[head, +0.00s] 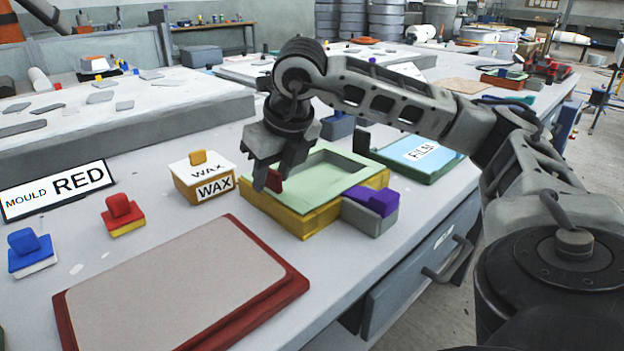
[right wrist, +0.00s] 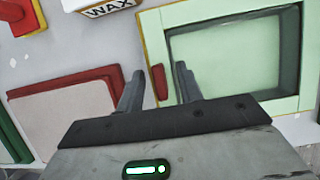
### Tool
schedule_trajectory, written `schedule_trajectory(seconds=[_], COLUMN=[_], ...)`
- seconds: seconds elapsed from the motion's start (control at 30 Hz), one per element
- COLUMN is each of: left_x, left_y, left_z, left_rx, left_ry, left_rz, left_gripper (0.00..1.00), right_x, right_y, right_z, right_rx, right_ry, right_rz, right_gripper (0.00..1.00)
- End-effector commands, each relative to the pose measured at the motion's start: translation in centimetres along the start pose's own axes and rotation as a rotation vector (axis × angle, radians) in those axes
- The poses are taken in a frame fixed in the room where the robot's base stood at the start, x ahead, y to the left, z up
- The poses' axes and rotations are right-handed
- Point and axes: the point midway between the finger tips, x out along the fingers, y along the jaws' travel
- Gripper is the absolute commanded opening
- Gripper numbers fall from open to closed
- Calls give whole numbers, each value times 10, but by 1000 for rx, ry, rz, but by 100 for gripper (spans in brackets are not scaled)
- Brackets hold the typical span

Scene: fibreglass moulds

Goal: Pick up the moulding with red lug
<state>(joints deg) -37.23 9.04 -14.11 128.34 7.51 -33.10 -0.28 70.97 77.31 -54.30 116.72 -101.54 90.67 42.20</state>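A pale green moulding (head: 310,168) with a sunken rectangular middle lies in a yellow mould (head: 310,221) on the table. A small red lug (head: 274,181) stands up at its left edge. In the right wrist view the lug (right wrist: 160,83) shows between my fingers, with a gap on each side. My right gripper (head: 270,184) is open and points down over that edge. Its fingers (right wrist: 159,72) stand around the lug without visible contact. The moulding (right wrist: 225,18) reaches to the right in the wrist view. My left gripper is not in view.
A purple-topped grey block (head: 372,202) sits against the mould's right side. A red-edged board (head: 180,290) lies in front. A "MOULD RED" sign (head: 58,190) and red (head: 121,215) and blue (head: 30,250) knobbed blocks stand further left.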

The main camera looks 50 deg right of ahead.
Motion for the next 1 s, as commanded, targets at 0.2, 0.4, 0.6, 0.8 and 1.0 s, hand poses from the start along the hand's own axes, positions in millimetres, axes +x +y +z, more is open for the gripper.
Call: schedule_trajectory(seconds=[0.2, 0.4, 0.6, 0.8, 1.0], left_x=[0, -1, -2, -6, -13], left_y=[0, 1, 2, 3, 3], left_z=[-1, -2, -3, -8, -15], left_rx=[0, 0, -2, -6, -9], left_ry=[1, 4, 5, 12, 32], left_rz=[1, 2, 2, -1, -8], left_gripper=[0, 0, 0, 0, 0], right_x=[0, -1, -3, -19, -54], right_y=[0, 0, 0, 1, -10], right_z=[0, 1, 2, 9, 8], right_rx=[0, 0, 0, 0, 2], right_ry=[0, -2, -3, -6, -6], right_rz=[0, 0, 0, 1, -2], right_gripper=[0, 0, 0, 0, 0])
